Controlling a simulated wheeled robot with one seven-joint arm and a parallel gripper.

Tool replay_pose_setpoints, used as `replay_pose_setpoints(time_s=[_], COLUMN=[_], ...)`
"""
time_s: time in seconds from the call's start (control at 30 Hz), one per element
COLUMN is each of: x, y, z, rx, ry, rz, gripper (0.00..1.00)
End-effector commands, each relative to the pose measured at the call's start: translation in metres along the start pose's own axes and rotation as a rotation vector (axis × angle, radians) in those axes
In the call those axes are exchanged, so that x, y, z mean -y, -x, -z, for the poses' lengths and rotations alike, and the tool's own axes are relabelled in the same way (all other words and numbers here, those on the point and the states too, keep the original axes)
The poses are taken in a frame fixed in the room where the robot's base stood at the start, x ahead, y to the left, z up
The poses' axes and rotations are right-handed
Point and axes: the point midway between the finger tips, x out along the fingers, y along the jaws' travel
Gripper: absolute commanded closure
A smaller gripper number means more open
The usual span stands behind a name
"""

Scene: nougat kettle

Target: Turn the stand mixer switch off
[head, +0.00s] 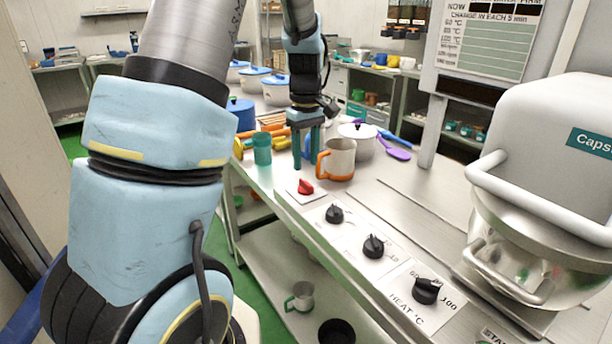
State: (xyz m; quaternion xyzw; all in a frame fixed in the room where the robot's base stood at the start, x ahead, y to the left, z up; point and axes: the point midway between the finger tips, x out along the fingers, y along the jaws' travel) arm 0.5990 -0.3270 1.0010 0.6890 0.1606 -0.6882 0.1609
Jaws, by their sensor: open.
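A large white machine (545,130) with a shiny bowl (535,250) and a "Caps…" label stands at the right; I take it to be the stand mixer. A row of knobs runs along the counter's front edge: a red knob (305,187) on a white plate, then black knobs (334,213), (373,246) and (426,290), the nearest marked "HEAT °C". Which one is the mixer switch, and its setting, I cannot tell. My gripper (306,160) points down with its teal fingers apart and nothing seen between them. It appears above and behind the red knob, apart from it.
A white and orange mug (337,160) stands right of my gripper, a teal cup (262,149) to its left. A white lidded pot (357,140) and purple spoon (395,148) lie behind. The steel counter (415,200) is clear between knobs and mixer. A lower shelf (270,265) holds another mug.

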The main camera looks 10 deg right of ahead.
Motion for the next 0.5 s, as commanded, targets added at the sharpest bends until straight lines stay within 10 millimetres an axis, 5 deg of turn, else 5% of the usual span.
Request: replay_pose_setpoints(time_s=[0.2, 0.5], x=[-0.001, 0.0], y=[0.036, 0.05], z=[0.0, 0.0], rx=[-0.001, 0.0], ry=[-0.002, 0.0], rz=[-0.003, 0.0], gripper=[0.54, 0.54])
